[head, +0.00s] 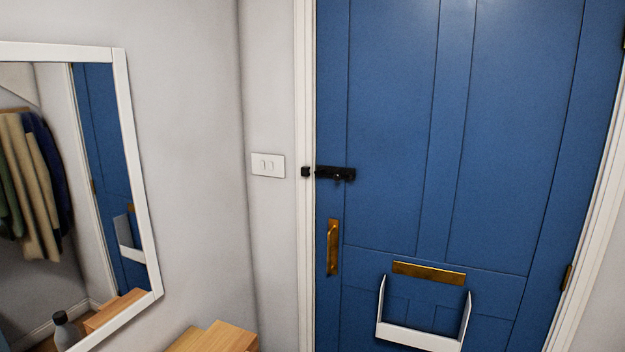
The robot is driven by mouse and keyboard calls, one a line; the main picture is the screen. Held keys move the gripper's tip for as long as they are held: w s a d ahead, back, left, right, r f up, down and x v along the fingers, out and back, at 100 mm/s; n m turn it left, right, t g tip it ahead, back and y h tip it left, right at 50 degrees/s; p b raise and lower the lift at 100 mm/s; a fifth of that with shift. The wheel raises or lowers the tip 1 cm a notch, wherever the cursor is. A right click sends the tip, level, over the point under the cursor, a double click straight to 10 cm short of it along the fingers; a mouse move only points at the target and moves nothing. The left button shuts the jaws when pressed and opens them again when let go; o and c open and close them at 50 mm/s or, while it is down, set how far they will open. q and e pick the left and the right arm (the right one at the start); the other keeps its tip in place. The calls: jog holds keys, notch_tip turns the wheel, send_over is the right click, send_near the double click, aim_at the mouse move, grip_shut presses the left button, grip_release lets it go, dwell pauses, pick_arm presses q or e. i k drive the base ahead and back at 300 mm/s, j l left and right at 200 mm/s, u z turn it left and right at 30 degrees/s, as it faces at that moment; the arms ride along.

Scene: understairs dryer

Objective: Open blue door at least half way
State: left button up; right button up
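The blue door (510,130) fills the right half of the head view and stands shut in its white frame (306,90). A brass pull handle (333,248) is mounted upright near its left edge. A black bolt (335,173) sits above the handle at that edge, with a small black keeper (305,172) on the frame. I cannot tell whether the bolt crosses into the keeper. Neither of my grippers is in view.
A brass letter plate (429,273) and a white letter basket (420,337) are on the lower door. A white-framed mirror (140,200) hangs at left, reflecting coats and a bottle. A wooden piece of furniture (225,338) stands below. A white switch (268,165) is on the wall.

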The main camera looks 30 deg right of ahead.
aim_at(469, 135)
jog(key=z, duration=1.55)
